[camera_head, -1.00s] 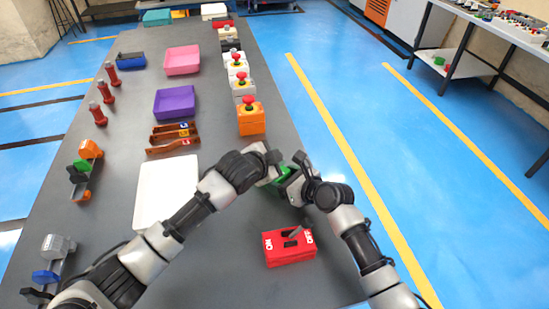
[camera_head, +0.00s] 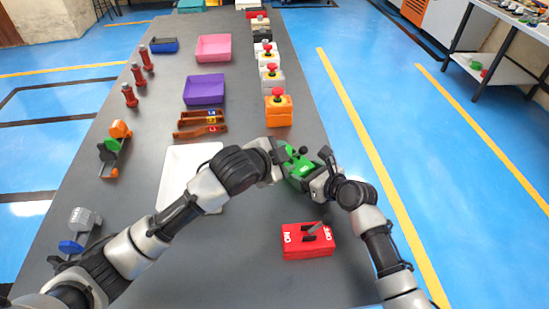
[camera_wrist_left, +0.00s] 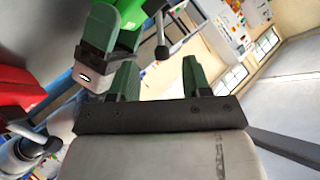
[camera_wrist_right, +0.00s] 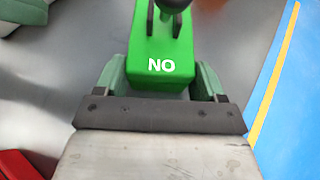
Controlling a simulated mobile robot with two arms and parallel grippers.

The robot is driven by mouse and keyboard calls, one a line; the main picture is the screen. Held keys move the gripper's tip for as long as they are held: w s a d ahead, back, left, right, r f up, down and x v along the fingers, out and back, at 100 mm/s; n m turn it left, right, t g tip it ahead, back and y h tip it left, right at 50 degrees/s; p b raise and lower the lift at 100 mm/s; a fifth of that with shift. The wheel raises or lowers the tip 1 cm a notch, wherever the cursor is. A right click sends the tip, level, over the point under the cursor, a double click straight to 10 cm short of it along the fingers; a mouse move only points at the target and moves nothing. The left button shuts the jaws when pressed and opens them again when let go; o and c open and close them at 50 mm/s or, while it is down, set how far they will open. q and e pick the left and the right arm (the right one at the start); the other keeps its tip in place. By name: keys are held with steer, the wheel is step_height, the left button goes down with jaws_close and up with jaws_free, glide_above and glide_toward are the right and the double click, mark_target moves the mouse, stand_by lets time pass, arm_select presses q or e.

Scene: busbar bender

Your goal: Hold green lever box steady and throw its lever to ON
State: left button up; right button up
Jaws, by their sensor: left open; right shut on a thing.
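The green lever box (camera_head: 298,171) is on the right side of the table, and it also shows in the right wrist view (camera_wrist_right: 160,48). My right gripper (camera_head: 316,182) is shut on the box's ON-labelled end, one finger on each side. In the left wrist view, this knob appears between the fingertips of my left gripper (camera_wrist_left: 159,66). The left gripper is open beside the box; whether it touches the lever cannot be told.
A red lever box (camera_head: 307,241) stands nearer on the table. An orange box with a red button (camera_head: 278,109) stands beyond the green one. A white tray (camera_head: 178,172) lies to the left, partly behind my left arm. The table's right edge is close.

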arm_select(q)
steer(key=v, duration=0.3)
steer(key=shift+s+a, duration=0.1)
steer(key=shift+s, duration=0.05)
arm_select(e)
steer(key=o, duration=1.2)
